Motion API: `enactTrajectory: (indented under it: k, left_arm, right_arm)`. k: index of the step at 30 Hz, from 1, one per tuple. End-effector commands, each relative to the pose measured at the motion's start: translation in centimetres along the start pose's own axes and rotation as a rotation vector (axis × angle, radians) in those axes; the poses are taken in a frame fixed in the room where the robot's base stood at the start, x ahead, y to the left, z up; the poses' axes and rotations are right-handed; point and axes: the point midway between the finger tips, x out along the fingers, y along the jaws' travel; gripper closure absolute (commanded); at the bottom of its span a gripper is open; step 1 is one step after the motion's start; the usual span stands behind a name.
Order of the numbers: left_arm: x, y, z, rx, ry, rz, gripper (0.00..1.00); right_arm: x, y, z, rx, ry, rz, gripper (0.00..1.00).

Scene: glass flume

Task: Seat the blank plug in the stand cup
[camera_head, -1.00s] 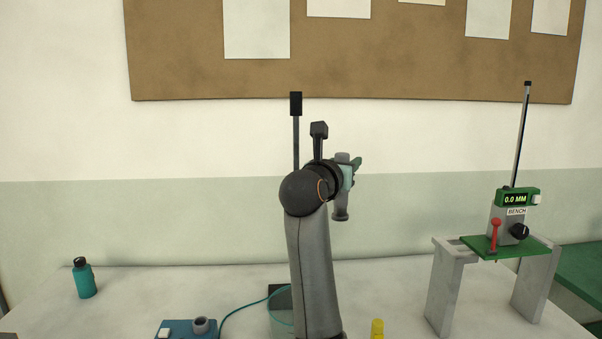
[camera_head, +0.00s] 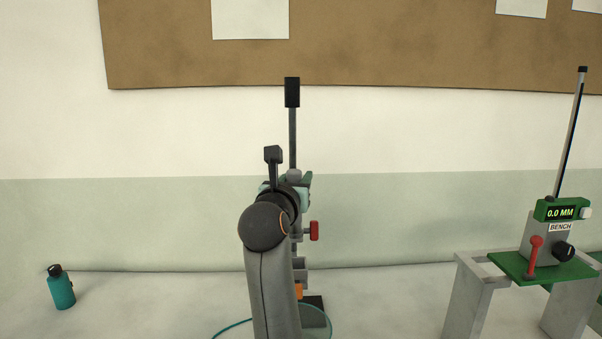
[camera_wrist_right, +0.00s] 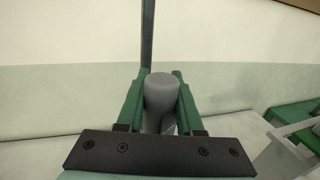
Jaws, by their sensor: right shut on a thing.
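The blank plug, a grey cylinder (camera_wrist_right: 161,92), stands between the two green fingers of my right gripper (camera_wrist_right: 160,100) in the right wrist view. The fingers are shut on it. In the head view my right gripper (camera_head: 304,187) is in front of an upright post, and my own arm hides most of it and the plug. I cannot make out the stand cup in the current views. My left gripper is not in view.
The dark post (camera_head: 292,130) with a black top rises behind my right arm. A red knob (camera_head: 314,230) juts out beside it. A bench gauge (camera_head: 548,240) stands on a grey frame at right. A teal bottle (camera_head: 61,290) is at left. The bench between is mostly clear.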

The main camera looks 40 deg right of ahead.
Motion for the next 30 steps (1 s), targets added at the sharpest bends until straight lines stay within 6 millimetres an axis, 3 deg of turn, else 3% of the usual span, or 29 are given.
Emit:
enactTrajectory:
  k: [20, 30]
  left_arm:
    - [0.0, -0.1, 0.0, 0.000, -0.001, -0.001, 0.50]
    - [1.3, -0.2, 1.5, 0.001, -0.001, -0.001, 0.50]
  right_arm:
    - [-0.2, 0.1, 0.0, 0.002, 0.004, 0.004, 1.00]
    - [-0.2, 0.1, -2.5, 0.001, 0.005, 0.004, 1.00]
